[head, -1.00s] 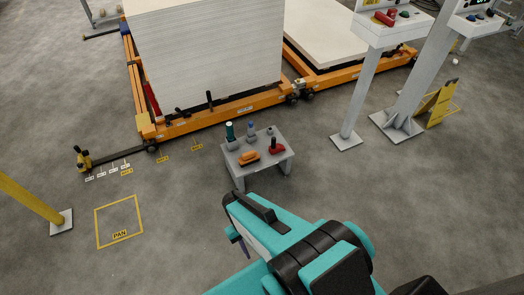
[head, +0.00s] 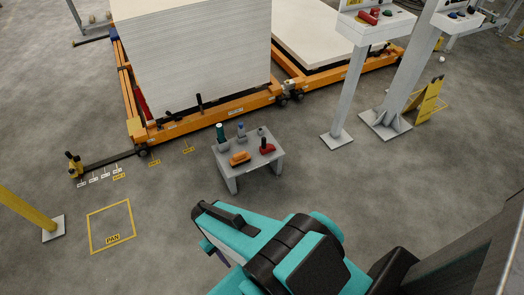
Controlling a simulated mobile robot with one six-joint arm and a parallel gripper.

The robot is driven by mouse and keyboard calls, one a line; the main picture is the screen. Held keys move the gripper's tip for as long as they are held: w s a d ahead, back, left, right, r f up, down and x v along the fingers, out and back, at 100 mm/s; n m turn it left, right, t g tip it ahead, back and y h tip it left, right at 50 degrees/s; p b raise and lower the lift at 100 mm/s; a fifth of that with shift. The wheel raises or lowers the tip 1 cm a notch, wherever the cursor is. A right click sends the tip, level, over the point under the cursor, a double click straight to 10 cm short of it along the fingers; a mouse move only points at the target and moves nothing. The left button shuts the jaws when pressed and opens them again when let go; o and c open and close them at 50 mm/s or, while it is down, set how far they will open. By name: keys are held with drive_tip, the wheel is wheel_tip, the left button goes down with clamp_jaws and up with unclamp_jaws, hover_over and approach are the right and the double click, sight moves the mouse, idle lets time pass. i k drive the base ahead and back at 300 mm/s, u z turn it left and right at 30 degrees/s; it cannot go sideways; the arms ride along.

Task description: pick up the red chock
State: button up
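The red chock (head: 267,148), a small red piece with a dark upright handle, sits on the right part of a low grey table (head: 258,169). My teal and black arm reaches in from the bottom of the head view, in front of the table. The end with my gripper (head: 216,252) shows only partly at the lower left of the arm, apart from the chock. Its fingers are mostly hidden behind the arm, so its opening does not show.
An orange tool (head: 240,158), a green-topped item (head: 221,133) and a blue-grey item (head: 241,130) share the table. An orange frame (head: 205,118) with a white stack (head: 195,60) stands behind. A grey post (head: 347,100) stands right.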

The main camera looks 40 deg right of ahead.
sight(265, 148)
drive_tip(key=z, duration=0.05)
drive_tip(key=i, duration=1)
drive_tip(key=u, duration=0.05)
